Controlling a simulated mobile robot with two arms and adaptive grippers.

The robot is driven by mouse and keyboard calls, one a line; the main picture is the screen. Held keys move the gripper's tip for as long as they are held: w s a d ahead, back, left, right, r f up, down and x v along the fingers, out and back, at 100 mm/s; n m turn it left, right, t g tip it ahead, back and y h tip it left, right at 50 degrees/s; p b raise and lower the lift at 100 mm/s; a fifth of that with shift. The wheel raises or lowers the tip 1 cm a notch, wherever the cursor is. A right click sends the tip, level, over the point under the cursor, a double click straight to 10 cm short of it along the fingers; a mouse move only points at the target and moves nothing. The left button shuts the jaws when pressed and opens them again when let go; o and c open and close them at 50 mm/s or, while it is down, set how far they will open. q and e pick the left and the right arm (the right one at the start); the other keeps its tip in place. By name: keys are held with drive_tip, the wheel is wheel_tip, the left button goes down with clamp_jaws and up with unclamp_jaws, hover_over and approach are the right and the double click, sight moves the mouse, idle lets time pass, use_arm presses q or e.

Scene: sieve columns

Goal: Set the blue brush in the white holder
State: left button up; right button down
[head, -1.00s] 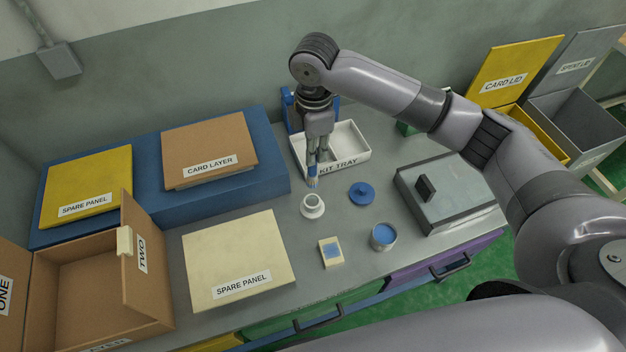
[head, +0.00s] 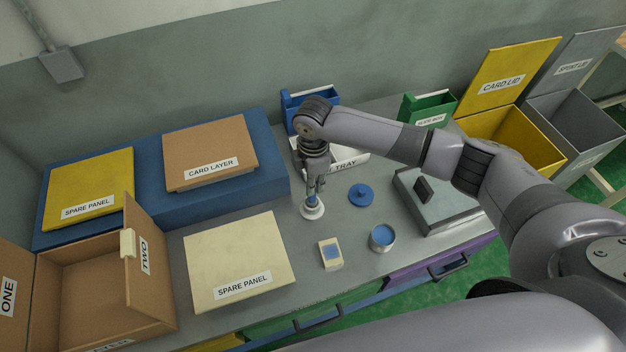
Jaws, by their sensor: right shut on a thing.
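The white holder (head: 312,212) is a small round piece standing on the grey bench. My right gripper (head: 314,187) points down directly above it and is shut on the blue brush (head: 311,197). Only a little of the brush shows between the fingers and the holder. Its lower end is at the holder's mouth; I cannot tell how deep it sits inside. My left gripper is not in view.
The kit tray (head: 352,158) is behind my right gripper, partly hidden. A blue lid (head: 361,195), an open tin of blue (head: 382,238) and a sponge block (head: 331,254) lie to the right and front. A grey box (head: 440,200) stands further right.

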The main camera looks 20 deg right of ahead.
drive_tip(key=shift+f, duration=0.1)
drive_tip(key=c, duration=1.5)
unclamp_jaws()
drive_tip(key=shift+c, duration=0.2)
wheel_tip(320, 180, up, 12)
drive_tip(key=b, duration=0.2)
drive_tip(key=shift+s, duration=0.1)
